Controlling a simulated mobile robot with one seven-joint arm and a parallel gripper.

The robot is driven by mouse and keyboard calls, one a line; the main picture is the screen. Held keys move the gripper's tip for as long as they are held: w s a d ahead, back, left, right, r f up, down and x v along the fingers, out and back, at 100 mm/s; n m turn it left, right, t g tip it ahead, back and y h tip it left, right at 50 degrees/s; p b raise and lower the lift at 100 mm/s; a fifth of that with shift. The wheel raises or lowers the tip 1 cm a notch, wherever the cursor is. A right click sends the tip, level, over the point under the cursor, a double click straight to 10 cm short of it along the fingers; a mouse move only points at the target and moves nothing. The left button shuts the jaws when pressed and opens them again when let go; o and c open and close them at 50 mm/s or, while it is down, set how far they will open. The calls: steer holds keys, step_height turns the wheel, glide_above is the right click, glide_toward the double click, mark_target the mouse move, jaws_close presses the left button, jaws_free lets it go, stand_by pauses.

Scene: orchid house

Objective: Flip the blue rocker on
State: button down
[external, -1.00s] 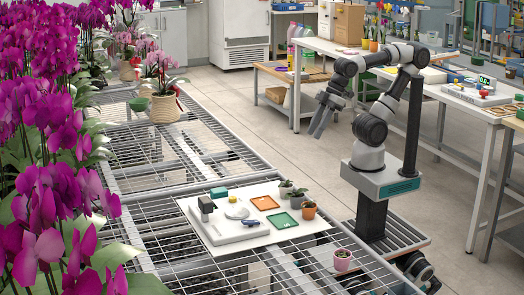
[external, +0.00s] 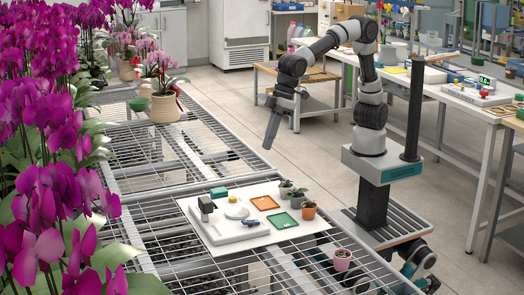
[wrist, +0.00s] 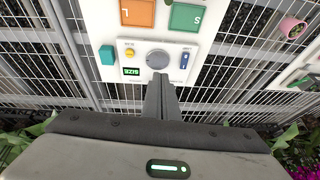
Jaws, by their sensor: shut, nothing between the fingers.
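The blue rocker (wrist: 185,58) sits on the right side of a white control panel in the wrist view, right of a round grey knob (wrist: 157,59). In the external view the blue rocker (external: 254,223) is a small spot near the panel's front edge; its tilt is too small to tell. My gripper (external: 268,147) is raised in the air behind the panel, apart from it. In the wrist view my gripper (wrist: 161,80) has its fingers together and empty, their tips appearing just below the knob.
The panel rests on a white board (external: 205,235) on a mesh bench. A yellow button (wrist: 130,53), a green display (wrist: 131,71), a teal block (wrist: 107,55), and orange (wrist: 138,12) and green (wrist: 184,17) trays are nearby. Small potted plants (external: 309,211) stand at the board's right.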

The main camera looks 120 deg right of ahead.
steer(key=p, duration=0.2)
glide_above(245, 221)
steer(key=s, duration=0.6)
step_height(245, 221, down, 5)
steer(key=shift+w+f+h, duration=0.15)
steer(key=shift+h, duration=0.25)
steer(key=b+x, duration=0.1)
steer(key=x, duration=0.3)
steer(key=b+x, duration=0.1)
steer(key=x, duration=0.4)
steer(key=b+x, duration=0.1)
steer(key=x, duration=0.4)
steer(key=shift+s+f, duration=0.15)
steer(key=shift+s, duration=0.25)
